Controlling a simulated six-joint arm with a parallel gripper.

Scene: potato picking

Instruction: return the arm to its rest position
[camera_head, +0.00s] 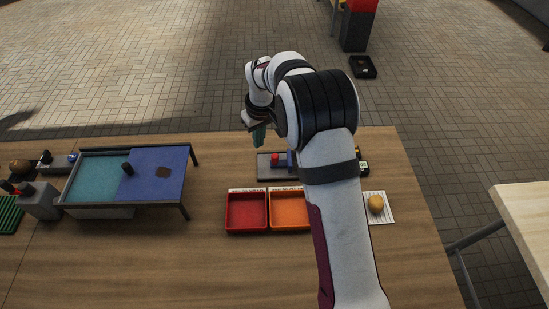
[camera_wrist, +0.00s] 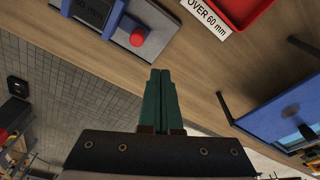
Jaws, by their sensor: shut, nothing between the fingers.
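My arm reaches up from the bottom right of the head view and bends over the back edge of the table. My gripper (camera_head: 258,134) hangs near that back edge, above and left of the grey device with the red button. In the wrist view the green fingers of my gripper (camera_wrist: 158,90) lie together with nothing between them. The fingers are apart from the things below. A potato (camera_head: 376,203) lies on a white card (camera_head: 388,216) to the right of my arm.
A red tray (camera_head: 246,229) and an orange tray (camera_head: 290,226) stand mid-table. The grey device (camera_head: 264,173) has a red button (camera_wrist: 138,37). A blue and teal raised platform (camera_head: 122,197) stands at left. Bare wood (camera_head: 130,260) lies in front. A second table (camera_head: 530,215) is at right.

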